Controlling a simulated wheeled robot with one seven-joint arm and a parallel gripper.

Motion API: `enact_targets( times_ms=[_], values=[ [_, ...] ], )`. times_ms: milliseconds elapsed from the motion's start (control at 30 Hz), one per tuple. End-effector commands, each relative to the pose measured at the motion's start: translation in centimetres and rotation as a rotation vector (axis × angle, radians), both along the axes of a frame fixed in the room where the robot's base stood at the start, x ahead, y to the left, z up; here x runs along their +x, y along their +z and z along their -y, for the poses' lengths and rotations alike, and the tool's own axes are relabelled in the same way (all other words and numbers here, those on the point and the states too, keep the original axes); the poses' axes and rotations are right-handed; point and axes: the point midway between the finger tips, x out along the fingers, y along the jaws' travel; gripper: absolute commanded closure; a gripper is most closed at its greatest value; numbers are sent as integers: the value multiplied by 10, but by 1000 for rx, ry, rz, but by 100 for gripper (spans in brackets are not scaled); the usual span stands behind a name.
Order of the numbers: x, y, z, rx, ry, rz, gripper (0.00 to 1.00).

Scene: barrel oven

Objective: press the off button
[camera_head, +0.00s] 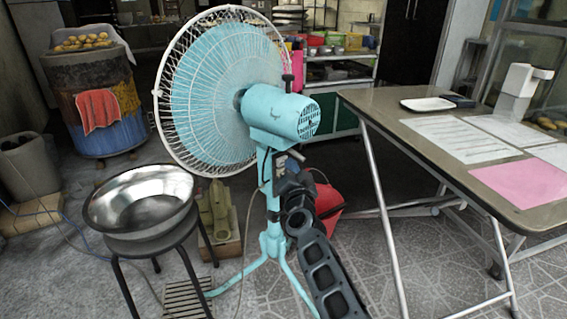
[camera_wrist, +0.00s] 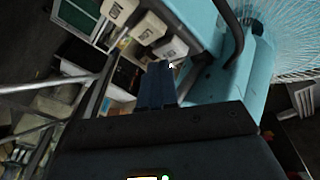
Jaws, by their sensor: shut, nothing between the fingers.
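The light-blue standing fan (camera_head: 285,112) with a white wire cage stands in the middle of the head view. Its blue body also shows in the wrist view (camera_wrist: 226,75). In the wrist view three pale block-shaped buttons (camera_wrist: 147,28) stick out in a row from the fan's post. I cannot tell by marking which one is the off button. My gripper (camera_wrist: 160,72) is shut and empty, its fingertips close below the nearest button (camera_wrist: 171,47); whether they touch it is unclear. In the head view my dark gripper (camera_head: 290,168) is at the post, below the motor, and hides part of it.
A metal bowl (camera_head: 142,198) sits on a dark stool left of the fan. A folding table (camera_head: 390,103) with papers stands at right. A red bucket (camera_head: 327,203) is behind my arm. A cable hangs along the fan post.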

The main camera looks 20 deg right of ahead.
Motion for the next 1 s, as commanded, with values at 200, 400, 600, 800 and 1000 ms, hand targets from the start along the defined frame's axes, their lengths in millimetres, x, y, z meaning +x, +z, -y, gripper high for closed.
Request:
enact_targets(
  times_ms=[200,400,600,800,1000],
  values=[
    [0,0,0,0,0,0,100],
    [2,0,-1,0,0,0,100],
    [4,0,-2,0,0,0,100],
    [6,0,-3,0,0,0,100],
    [7,0,-4,0,0,0,100]
  ],
)
